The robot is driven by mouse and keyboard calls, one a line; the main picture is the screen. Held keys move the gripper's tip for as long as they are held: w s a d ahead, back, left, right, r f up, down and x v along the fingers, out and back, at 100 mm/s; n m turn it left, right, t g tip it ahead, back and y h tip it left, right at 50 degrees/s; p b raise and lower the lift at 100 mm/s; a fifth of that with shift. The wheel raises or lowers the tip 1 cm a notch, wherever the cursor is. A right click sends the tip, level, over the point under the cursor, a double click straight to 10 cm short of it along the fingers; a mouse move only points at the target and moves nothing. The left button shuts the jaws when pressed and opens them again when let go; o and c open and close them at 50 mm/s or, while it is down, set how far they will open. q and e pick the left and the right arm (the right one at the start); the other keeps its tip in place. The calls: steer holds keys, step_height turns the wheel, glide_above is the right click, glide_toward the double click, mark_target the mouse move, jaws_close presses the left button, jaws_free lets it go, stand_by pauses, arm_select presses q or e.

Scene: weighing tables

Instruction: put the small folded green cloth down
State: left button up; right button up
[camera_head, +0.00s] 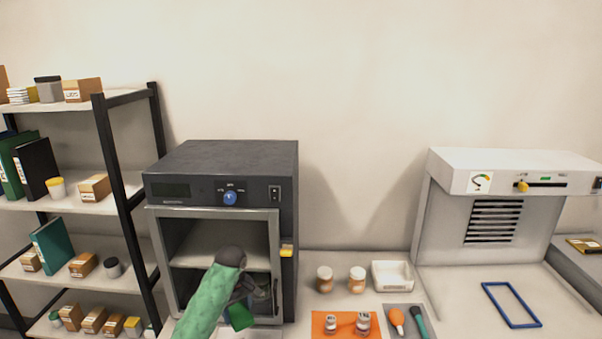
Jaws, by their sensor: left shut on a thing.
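My left arm in its green sleeve reaches up from the bottom of the head view. My left gripper (245,294) is shut on the small folded green cloth (240,317), which hangs below the fingers. Gripper and cloth are in front of the lower part of the dark cabinet (222,160); I cannot tell whether they are inside its opening. My arm hides part of the cabinet's lower front. My right gripper is not in view.
A shelf rack (128,185) with boxes and binders stands left.

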arm_select(q)
steer(key=d+r+m, duration=0.1)
steer(key=s+d+r+m, duration=0.2)
steer(key=shift+s+d+r, duration=0.2)
steer(key=shift+s+r, duration=0.05)
steer(key=shift+r, duration=0.15)
steer(key=s+d+f+m+b, duration=0.2)
steer(key=s+m+b, duration=0.4)
steer(key=s, duration=0.4)
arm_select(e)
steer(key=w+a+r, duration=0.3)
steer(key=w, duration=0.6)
arm_select(q)
steer(key=shift+s+a+f+b, duration=1.05)
steer(key=shift+f+b, duration=0.3)
steer(key=shift+f, duration=0.2)
steer(key=shift+s+a+f+b, duration=0.95)
steer(key=shift+f+b, duration=0.4)
steer(key=shift+f, duration=0.15)
steer(key=shift+s+a+f+b, duration=0.95)
steer(key=shift+a+f+b, duration=0.15)
steer(key=shift+f+b, duration=0.35)
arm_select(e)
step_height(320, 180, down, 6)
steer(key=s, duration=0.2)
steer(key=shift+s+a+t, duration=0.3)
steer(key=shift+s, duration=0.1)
